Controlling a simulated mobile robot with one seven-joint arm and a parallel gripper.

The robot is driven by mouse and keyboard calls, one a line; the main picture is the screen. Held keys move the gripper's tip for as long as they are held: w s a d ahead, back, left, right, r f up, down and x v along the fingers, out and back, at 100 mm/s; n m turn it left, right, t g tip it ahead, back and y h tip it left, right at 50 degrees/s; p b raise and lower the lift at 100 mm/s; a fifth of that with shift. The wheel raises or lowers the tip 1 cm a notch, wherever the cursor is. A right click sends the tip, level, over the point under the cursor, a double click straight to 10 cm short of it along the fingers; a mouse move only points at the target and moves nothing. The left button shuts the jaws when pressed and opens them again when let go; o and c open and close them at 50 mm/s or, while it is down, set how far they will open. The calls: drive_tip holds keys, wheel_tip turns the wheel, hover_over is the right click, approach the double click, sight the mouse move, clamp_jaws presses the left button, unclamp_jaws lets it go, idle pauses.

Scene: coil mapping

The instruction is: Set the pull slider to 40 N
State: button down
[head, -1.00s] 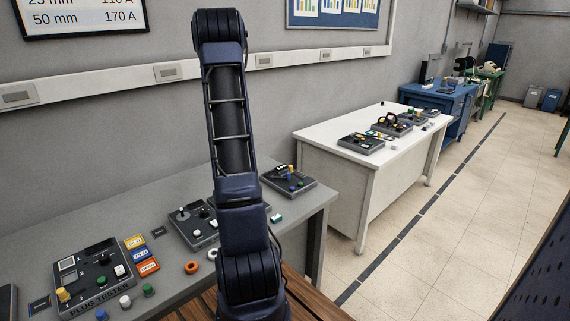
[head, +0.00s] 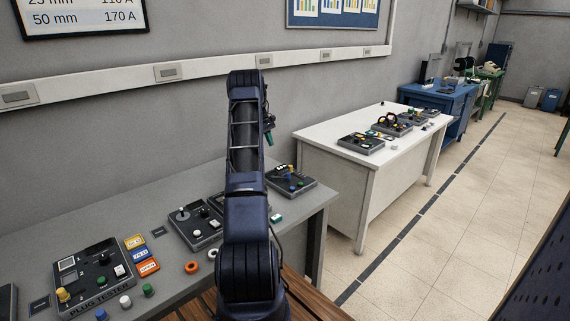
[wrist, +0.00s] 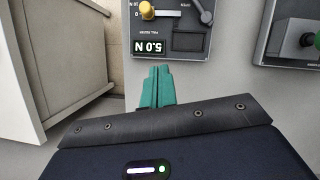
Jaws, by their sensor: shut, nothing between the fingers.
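In the wrist view a dark panel (wrist: 182,53) carries a yellow slider knob (wrist: 147,10) close to a "0" mark. Beside it is a small display (wrist: 150,44) that reads 5.0 N, upside down. My gripper (wrist: 157,70) has green fingers, shut together and empty. In the picture its tips are just below the display, apart from the knob. The upper part of the panel is cut off by the frame. In the head view my gripper (head: 269,136) is raised above the grey bench, partly behind my arm. I cannot tell surely which bench panel this is there.
A grey lever (wrist: 205,9) sits beside the knob, and another box with a green knob (wrist: 308,40) stands to the right. In the head view the grey bench (head: 325,194) holds several panels and loose parts, including the plug tester (head: 85,270). A white table (head: 325,160) stands beyond.

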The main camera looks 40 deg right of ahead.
sight(291, 169)
drive_tip(key=shift+s+d+f, duration=0.2)
drive_tip(key=shift+d+f, duration=0.6)
drive_tip(key=shift+f, duration=0.05)
drive_tip(key=x, duration=0.9)
drive_tip(key=shift+s+f, duration=0.2)
drive_tip(key=shift+f, duration=0.05)
drive_tip(key=s, duration=0.3)
drive_tip(key=shift+d+f, duration=0.15)
drive_tip(key=shift+d, duration=0.25)
drive_tip(key=shift+s+d, duration=0.1)
drive_tip(key=shift+s, duration=0.4)
drive_tip(key=shift+s, duration=0.1)
